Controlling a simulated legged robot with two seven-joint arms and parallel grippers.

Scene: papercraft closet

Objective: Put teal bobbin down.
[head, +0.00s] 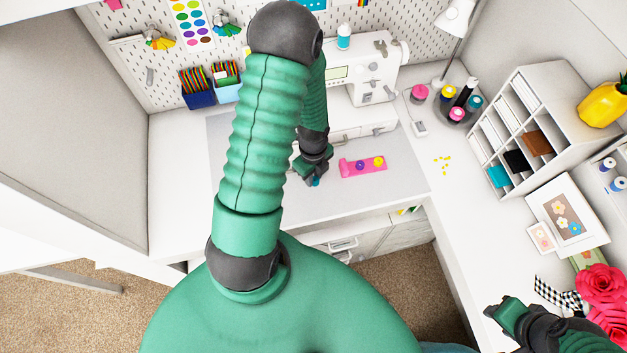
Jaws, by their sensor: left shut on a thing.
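My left gripper (315,180) reaches down over the grey mat (240,165) on the desk. It is shut on the teal bobbin (316,183), of which only a small bit shows below the fingers. I cannot tell whether the bobbin touches the mat. A pink bobbin holder (348,169) lies on the mat just right of the gripper, with a purple bobbin (360,166) and a yellow bobbin (379,161) on it. My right gripper (497,309) is at the bottom right, away from the mat; its finger opening is unclear.
A white sewing machine (372,72) stands behind the holder. Thread spools (419,93) and a white shelf organiser (520,115) are to the right. Small yellow bits (442,165) lie on the desk. The mat's front right is clear.

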